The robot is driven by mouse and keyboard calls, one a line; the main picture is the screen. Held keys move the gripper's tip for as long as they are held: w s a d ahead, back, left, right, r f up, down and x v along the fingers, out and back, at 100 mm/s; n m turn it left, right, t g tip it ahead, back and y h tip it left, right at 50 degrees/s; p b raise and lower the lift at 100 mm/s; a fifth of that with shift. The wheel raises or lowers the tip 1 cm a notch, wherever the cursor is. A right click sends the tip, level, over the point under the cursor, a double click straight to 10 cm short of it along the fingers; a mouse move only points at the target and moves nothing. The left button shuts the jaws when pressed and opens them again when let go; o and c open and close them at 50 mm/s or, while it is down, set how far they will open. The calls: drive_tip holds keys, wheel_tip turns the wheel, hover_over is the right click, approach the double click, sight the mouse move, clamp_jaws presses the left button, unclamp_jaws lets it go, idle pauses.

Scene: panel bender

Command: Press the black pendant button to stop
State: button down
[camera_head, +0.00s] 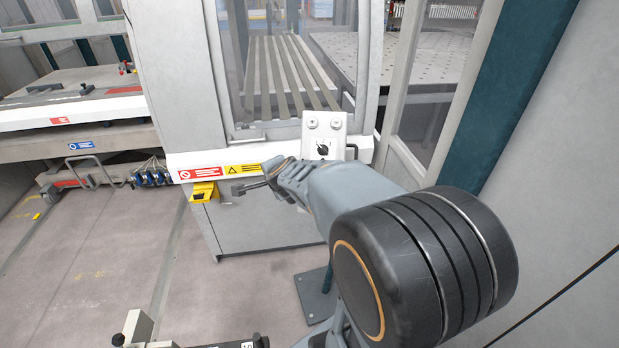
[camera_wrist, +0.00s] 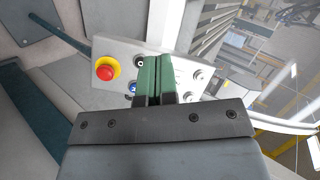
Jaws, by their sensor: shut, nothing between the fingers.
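The pendant panel (camera_wrist: 93,47) is a light plate that fills the upper middle of the wrist view. A small black button (camera_wrist: 140,62) with a pale centre shows just left of my gripper (camera_wrist: 157,58). My gripper is shut and empty, its two green fingers side by side over the panel, covering its middle. I cannot tell whether the fingertips touch the panel. In the head view, the panel's upper part (camera_head: 312,135) shows two pale buttons above a black knob (camera_head: 323,147). My arm hides its lower part there, including the black button.
A red mushroom button (camera_wrist: 105,70) on a yellow base sits left of the black button. A blue button (camera_wrist: 132,88) is beside the fingers, and pale buttons (camera_wrist: 197,73) are on the right.

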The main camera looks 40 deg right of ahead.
drive_tip(key=s+d+f+m+g+h, duration=0.1)
drive_tip(key=d+f+m+h, duration=0.3)
drive_tip(key=d+m, duration=0.4)
drive_tip(key=shift+d+f+g, duration=0.25)
drive_tip(key=shift+d+g, duration=0.35)
drive_tip(key=shift+g, duration=0.3)
drive_tip(key=b+x, duration=0.4)
drive_tip(key=x, duration=1)
drive_tip(key=shift+d+b, duration=0.15)
drive_tip(key=shift+b, duration=0.15)
drive_tip(key=shift+r, duration=0.1)
